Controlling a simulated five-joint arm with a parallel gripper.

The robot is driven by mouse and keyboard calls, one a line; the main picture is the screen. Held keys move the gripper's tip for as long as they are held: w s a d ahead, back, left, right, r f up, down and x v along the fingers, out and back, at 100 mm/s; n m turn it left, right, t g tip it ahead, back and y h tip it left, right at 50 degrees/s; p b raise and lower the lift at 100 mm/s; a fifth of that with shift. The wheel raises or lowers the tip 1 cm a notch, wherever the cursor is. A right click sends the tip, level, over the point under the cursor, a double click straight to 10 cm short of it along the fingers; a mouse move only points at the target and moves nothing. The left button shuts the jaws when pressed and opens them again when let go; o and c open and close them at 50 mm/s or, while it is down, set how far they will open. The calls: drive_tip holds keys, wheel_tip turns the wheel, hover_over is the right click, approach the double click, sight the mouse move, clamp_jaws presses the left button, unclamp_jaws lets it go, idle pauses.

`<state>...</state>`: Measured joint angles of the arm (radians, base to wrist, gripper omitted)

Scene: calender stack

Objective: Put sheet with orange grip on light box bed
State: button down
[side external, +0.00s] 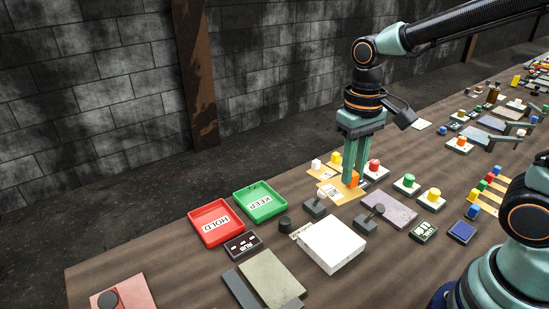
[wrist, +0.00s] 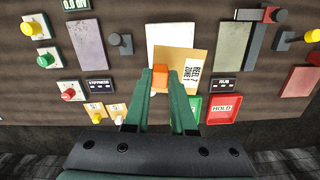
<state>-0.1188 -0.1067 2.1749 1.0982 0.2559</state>
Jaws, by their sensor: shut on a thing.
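A tan sheet (side external: 337,193) with a white printed label has an upright orange grip (side external: 353,181). My gripper (side external: 355,176) is shut on the orange grip, with its fingers pointing down. The light box bed is a white slab (side external: 331,245), nearer the camera than the sheet in the side view. In the wrist view the sheet overlaps the slab's (wrist: 170,35) lower part. The sheet's exact height is unclear.
A red HOLD tray (side external: 208,234) and green KEEP tray (side external: 260,213) lie left. A white-gripped sheet (side external: 318,174) lies behind. Coloured buttons crowd the right.

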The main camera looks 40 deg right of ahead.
wheel_tip(320, 180, down, 14)
drive_tip(key=shift+f, duration=0.1)
idle(0.4)
drive_tip(key=shift+f, duration=0.1)
drive_tip(key=c, duration=0.7)
unclamp_jaws()
drive_tip(key=shift+c, duration=0.2)
drive_tip(key=r, duration=1.2)
drive_tip(key=shift+w+r, duration=0.15)
drive_tip(key=shift+w, duration=0.05)
drive_tip(key=s+d+r+n+t, duration=0.1)
drive_tip(key=s+d+r+t, duration=0.1)
drive_tip(key=r+t, duration=0.3)
drive_tip(key=shift+s+d+r+n+t, duration=0.35)
drive_tip(key=shift+d+r, duration=0.5)
drive_tip(key=shift+r, duration=0.95)
drive_tip(key=shift+w, duration=0.1)
